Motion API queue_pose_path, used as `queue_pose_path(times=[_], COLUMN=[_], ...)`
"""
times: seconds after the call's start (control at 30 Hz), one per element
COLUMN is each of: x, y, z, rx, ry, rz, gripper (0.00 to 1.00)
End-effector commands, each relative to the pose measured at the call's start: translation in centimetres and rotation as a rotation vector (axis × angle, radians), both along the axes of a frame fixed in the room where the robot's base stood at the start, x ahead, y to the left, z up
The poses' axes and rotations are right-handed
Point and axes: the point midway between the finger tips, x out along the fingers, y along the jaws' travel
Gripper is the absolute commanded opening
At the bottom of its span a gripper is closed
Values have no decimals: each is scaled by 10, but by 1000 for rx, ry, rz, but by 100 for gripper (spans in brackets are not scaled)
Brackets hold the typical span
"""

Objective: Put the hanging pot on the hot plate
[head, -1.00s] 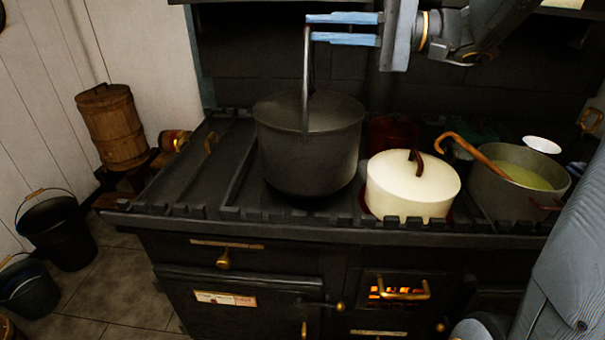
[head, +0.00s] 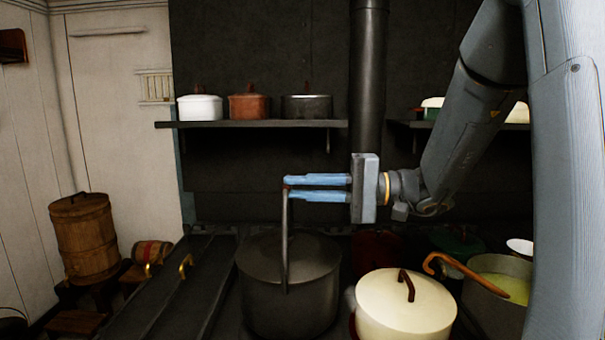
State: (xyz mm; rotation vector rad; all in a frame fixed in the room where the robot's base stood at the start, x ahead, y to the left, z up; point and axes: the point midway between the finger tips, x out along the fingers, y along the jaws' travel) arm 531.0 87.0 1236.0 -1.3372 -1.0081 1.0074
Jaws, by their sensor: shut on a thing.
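The dark hanging pot (head: 290,300) with its lid is upright at the stove, in the lower middle of the head view. Its tall handle (head: 285,240) stands straight up. My gripper (head: 288,188) is shut on the top of this handle, with its blue fingers reaching in from the right. The black stove top (head: 165,295) shows bare to the left of the pot. No separate hot plate can be made out under the pot.
A cream lidded pot (head: 405,305) stands close on the right, with a soup pot (head: 500,290) and its wooden ladle beyond it. A red pot (head: 377,250) is behind. A shelf (head: 250,124) with several pots and a stovepipe (head: 368,90) are at the back.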

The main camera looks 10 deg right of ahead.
Motion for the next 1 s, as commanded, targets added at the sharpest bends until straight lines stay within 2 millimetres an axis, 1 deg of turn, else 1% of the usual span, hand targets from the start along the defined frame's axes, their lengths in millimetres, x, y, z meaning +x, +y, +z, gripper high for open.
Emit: queue_pose_path(times=[0.07,0.3,0.4,0.87,0.9,0.97,1.0], x=[0,0,0,0,0,0,0], y=[0,-1,0,-1,0,0,0], z=[-2,-30,-37,-43,-45,-44,-44], rx=[3,4,4,3,0,0,0], ry=[-3,-1,-2,-5,0,0,0], rz=[0,-1,-1,-1,-1,-1,-1], gripper=[0,0,0,0,18,28,32])
